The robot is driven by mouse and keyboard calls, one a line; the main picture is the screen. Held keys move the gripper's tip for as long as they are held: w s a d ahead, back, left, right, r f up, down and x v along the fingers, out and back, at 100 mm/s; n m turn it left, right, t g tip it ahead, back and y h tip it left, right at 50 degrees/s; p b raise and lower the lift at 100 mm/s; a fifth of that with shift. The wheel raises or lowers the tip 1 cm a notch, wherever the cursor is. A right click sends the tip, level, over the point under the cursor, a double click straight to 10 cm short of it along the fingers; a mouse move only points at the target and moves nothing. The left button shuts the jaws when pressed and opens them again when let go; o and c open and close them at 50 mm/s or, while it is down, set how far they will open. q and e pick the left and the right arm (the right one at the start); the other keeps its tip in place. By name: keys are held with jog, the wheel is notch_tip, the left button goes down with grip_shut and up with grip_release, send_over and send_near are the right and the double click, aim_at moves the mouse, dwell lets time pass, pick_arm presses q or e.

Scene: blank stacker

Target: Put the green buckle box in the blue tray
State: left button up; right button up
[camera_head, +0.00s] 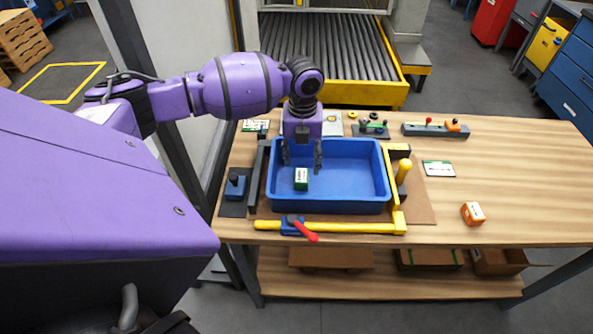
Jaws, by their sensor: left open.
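The green buckle box (301,179), green with a white face, is inside the blue tray (355,207), in the left part of its floor. My left gripper (303,162) points down over the left part of the tray, just above and behind the box. Its fingers are apart, and the box shows in front of and below them. I cannot tell whether a finger touches the box. My right gripper is out of view.
A yellow frame with a red-handled clamp (303,231) borders the tray's front and right. An orange box (473,213) stands on the table (520,180) at the right. A grey fixture (435,130) is at the back. The table's right side is mostly clear.

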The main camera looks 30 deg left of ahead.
aim_at(301, 175)
pick_arm(q)
jog(key=shift+r+p, duration=0.35)
jog(key=shift+r, duration=2)
